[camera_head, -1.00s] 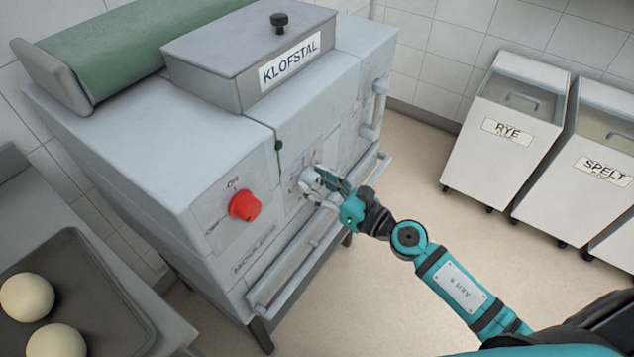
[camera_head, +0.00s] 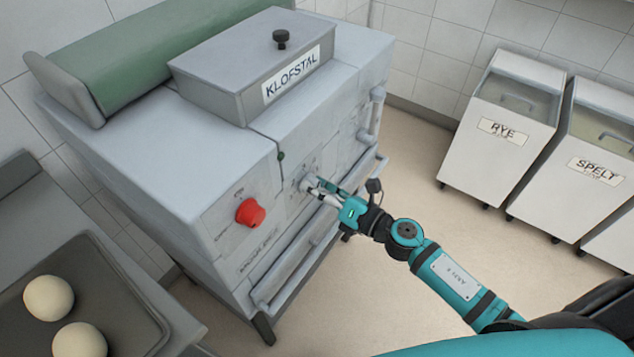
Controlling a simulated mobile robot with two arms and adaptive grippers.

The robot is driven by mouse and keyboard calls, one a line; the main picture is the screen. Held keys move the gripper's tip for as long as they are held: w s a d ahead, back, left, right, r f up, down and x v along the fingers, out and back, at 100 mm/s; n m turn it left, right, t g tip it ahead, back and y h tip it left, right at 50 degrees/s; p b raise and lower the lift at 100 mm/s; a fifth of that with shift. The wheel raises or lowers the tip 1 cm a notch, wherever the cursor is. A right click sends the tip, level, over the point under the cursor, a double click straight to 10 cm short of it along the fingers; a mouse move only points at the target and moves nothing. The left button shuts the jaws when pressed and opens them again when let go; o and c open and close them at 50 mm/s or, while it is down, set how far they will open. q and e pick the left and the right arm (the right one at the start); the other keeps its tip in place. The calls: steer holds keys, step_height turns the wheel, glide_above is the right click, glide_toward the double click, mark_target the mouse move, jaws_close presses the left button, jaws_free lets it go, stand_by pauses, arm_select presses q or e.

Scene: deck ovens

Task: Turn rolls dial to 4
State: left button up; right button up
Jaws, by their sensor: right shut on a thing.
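The grey machine (camera_head: 170,140) marked KLOFSTAL stands at the left centre. A small pale dial (camera_head: 306,184) sits on its front panel, right of the red knob. My right gripper (camera_head: 312,185) is at this dial, with its fingers shut on it. The fingers cover much of the dial, and its number marks are too small to read. My left gripper is not in view.
A red on/off knob (camera_head: 250,212) is left of the dial. A long rail (camera_head: 290,270) runs along the machine's lower front. Dough balls (camera_head: 48,298) lie on a dark tray at lower left. RYE (camera_head: 490,160) and SPELT (camera_head: 595,195) bins stand at right, with clear floor between.

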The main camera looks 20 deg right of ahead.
steer(key=shift+r+m+p, duration=0.1)
steer(key=shift+m+p, duration=0.25)
steer(key=shift+m, duration=0.35)
steer(key=o, duration=1.2)
steer(key=v, duration=1.2)
steer(key=shift+w+d, duration=0.1)
